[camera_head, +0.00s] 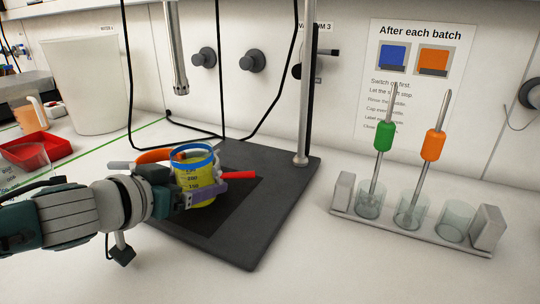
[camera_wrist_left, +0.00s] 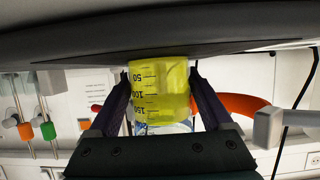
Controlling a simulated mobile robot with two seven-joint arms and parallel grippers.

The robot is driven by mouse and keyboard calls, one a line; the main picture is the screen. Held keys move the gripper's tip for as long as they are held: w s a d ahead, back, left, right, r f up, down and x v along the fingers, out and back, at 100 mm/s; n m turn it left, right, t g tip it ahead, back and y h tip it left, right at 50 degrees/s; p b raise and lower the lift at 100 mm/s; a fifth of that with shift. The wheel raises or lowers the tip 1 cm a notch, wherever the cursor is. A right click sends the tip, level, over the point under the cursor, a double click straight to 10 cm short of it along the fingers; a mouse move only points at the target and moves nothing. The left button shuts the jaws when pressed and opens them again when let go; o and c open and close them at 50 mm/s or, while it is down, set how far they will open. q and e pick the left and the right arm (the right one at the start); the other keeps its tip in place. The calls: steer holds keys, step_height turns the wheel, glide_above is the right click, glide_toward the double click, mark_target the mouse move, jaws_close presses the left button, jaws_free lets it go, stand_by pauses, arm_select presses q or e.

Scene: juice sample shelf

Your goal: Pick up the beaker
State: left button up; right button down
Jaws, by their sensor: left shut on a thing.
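The beaker (camera_head: 196,186) holds yellow contents and has a blue band at its rim and dark graduation marks. It is over the dark mat of the stand, beneath the hanging metal shaft but to its right. My left gripper (camera_head: 200,192) comes in from the left and is shut around the beaker's sides. In the left wrist view the beaker (camera_wrist_left: 160,92) sits between the two fingers of the left gripper (camera_wrist_left: 162,100), with its marks upside down. I cannot tell whether its base touches the mat. My right gripper is not in view.
The stand's black base (camera_head: 245,247) has an upright pole (camera_head: 302,80). A metal shaft (camera_head: 176,60) hangs above. Orange and red-tipped parts flank the beaker. A rack (camera_head: 400,232) with glass cups and green- and orange-handled tools is at right. A red tray (camera_head: 38,148) and white bin (camera_head: 85,85) are left.

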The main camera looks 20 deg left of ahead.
arm_select(q)
steer(key=shift+r, duration=0.1)
steer(key=shift+c, duration=0.3)
